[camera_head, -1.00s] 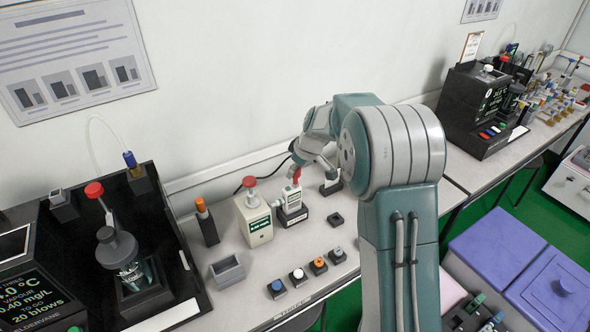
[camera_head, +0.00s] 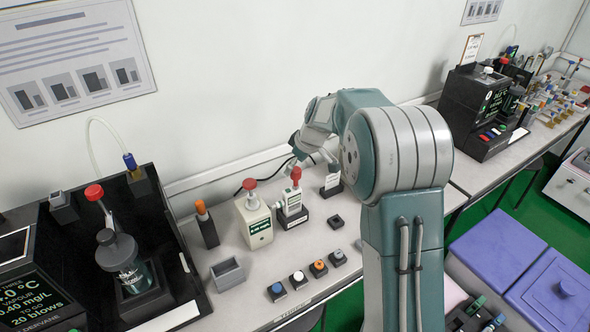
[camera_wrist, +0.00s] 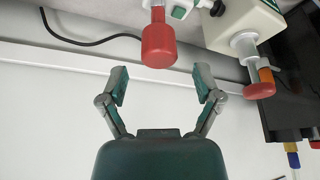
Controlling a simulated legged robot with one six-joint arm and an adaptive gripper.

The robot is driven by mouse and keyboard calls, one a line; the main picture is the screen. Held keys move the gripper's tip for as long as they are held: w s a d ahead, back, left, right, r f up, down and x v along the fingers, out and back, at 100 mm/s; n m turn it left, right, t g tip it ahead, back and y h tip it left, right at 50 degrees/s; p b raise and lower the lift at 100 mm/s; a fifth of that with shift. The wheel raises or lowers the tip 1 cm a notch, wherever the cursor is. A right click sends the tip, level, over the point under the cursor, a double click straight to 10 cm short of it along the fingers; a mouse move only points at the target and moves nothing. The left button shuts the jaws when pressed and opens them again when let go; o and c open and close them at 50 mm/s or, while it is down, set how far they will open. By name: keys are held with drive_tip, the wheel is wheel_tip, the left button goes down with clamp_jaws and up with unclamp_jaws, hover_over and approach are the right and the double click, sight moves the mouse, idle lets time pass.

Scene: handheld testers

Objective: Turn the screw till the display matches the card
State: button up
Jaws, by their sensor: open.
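A white handheld tester (camera_head: 290,201) with a small dark-green display stands in a black holder, with a red screw knob (camera_head: 296,174) on top. Its reading is too small to make out. A small white card (camera_head: 332,181) stands in a black base to its right; its text is unreadable. My gripper (camera_wrist: 161,86) is open and empty. In the wrist view the red knob (camera_wrist: 158,42) lies ahead of the gap between the fingers, apart from them. In the head view my arm hides much of the gripper.
A cream box (camera_head: 254,221) with a green display and red-topped plunger stands just left of the tester. Several coloured buttons (camera_head: 298,279), a grey open bin (camera_head: 227,273) and a small black block (camera_head: 336,221) are in front. The wall is close behind.

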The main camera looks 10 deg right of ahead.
drive_tip(key=shift+r, duration=2.15)
drive_tip(key=shift+r, duration=0.1)
drive_tip(key=s+r+m+t+h, duration=0.15)
drive_tip(key=s+r, duration=0.35)
drive_tip(key=s, duration=0.5)
drive_tip(key=s+r+m, duration=0.3)
drive_tip(key=s+r, duration=0.3)
drive_tip(key=s, duration=0.3)
drive_tip(key=s+f+m+h, duration=0.1)
drive_tip(key=s+f+m, duration=0.2)
drive_tip(key=s, duration=1.4)
drive_tip(key=shift+s+m+t, duration=0.25)
drive_tip(key=shift+m+t, duration=0.2)
drive_tip(key=shift+m, duration=0.2)
drive_tip(key=shift+h, duration=0.25)
